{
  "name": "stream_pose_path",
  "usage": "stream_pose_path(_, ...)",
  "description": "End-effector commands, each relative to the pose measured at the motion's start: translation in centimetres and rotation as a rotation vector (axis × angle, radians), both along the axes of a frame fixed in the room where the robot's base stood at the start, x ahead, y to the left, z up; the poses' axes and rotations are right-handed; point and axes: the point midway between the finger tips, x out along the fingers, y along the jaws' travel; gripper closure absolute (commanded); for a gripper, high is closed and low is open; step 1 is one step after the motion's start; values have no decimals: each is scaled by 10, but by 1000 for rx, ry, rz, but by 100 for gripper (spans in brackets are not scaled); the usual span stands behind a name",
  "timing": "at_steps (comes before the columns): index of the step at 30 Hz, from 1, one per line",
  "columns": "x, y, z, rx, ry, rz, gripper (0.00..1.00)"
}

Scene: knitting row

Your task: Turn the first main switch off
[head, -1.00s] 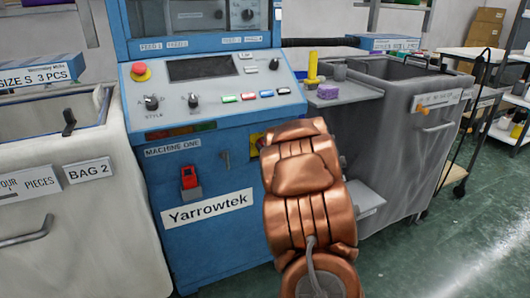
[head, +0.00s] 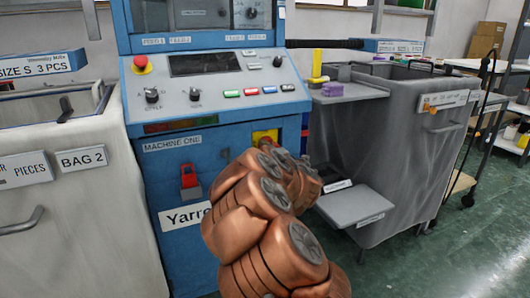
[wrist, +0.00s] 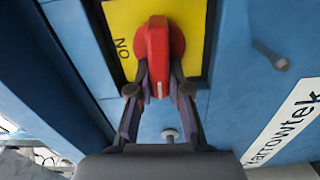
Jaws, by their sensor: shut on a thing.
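The main switch is a red rotary handle (wrist: 157,45) on a yellow plate (wrist: 190,22) in the wrist view. Letters for ON stand on the plate, left of the handle. A white mark on the handle points down in this view, toward my gripper. My gripper (wrist: 159,88) has its two fingers closed on the handle's lower end, one on each side. In the head view the yellow plate (head: 265,136) shows on the blue front of machine one (head: 230,160). My copper arm hides the red handle and the fingers there.
A red switch (head: 189,176) on a grey base sits left of the plate. A sloped control panel (head: 215,88) with a red stop button (head: 141,65) is above. A grey bin (head: 385,150) and low shelf (head: 355,207) stand right, a pale bin (head: 60,210) left.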

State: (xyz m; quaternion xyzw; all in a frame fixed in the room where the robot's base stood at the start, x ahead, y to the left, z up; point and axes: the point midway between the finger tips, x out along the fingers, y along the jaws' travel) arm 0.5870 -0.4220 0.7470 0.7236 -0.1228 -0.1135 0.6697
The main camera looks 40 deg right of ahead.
Motion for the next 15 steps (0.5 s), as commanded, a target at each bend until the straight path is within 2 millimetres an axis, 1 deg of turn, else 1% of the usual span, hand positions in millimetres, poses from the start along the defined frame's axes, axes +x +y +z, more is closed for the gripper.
stream_pose_path(6, 0, -1, -2, -66, 23, -1, 100)
stream_pose_path(15, 0, 0, -2, -88, 32, -1, 100)
